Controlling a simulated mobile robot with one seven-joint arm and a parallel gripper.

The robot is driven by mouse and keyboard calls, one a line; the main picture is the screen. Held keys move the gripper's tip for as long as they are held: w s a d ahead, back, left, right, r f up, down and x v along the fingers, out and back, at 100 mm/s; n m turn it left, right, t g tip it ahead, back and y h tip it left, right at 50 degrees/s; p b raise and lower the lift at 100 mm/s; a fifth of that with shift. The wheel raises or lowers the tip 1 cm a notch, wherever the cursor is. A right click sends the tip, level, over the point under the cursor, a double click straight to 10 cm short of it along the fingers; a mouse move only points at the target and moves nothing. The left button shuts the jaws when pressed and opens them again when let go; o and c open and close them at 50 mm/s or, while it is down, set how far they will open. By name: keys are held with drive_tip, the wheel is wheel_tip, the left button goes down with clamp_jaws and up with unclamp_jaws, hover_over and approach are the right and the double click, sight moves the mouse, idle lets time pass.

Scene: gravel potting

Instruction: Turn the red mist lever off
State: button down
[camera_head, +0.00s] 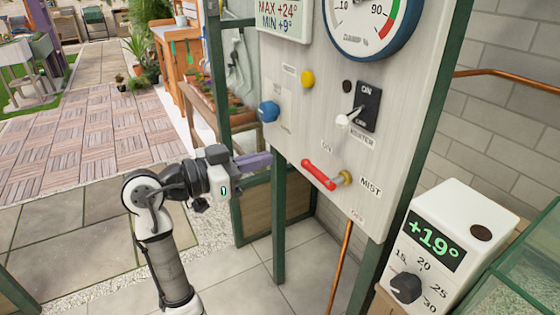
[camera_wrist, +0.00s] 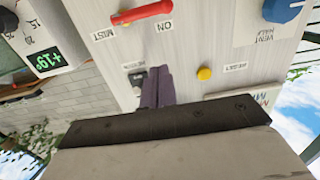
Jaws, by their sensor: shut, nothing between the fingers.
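The red mist lever (camera_head: 318,174) is on the pale wooden panel, joined to a brass pivot (camera_head: 346,178) beside the MIST label. Its handle points left and slightly up from the pivot, on the side of the ON label; the OFF label is lower, below the pivot.
Near the lever are a blue knob (camera_head: 268,111), a yellow button (camera_head: 307,78) and a black switch plate (camera_head: 368,106) with a white toggle. A white thermostat box (camera_head: 450,235) stands at lower right. A green post (camera_head: 279,220) rises below the panel's left edge.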

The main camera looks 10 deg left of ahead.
drive_tip(key=p, duration=0.2)
hover_over(308, 170)
drive_tip(key=v, duration=0.3)
drive_tip(key=f, duration=0.3)
drive_tip(key=f+p, duration=0.1)
drive_tip(key=shift+w+d+f, duration=0.15)
drive_tip(key=shift+d+f, duration=0.15)
drive_tip(key=shift+d, duration=0.1)
drive_tip(key=shift+w+a+f+n, duration=0.1)
drive_tip(key=shift+f+n, duration=0.25)
drive_tip(key=shift+n, duration=0.35)
drive_tip(key=n, duration=0.1)
drive_tip(key=f+n+p, duration=0.1)
drive_tip(key=n, duration=0.1)
drive_tip(key=shift+w+f, duration=0.1)
drive_tip(key=shift+f, duration=0.25)
drive_tip(key=s+d+f+n+h+p, duration=0.1)
drive_tip(key=s+d+f+n+p, duration=0.1)
drive_tip(key=f+n+p, duration=0.4)
drive_tip(key=shift+s+d+n+g, duration=0.25)
drive_tip(key=shift+s+n, duration=0.45)
drive_tip(key=shift+n, duration=1.6)
drive_tip(key=shift+f, duration=0.1)
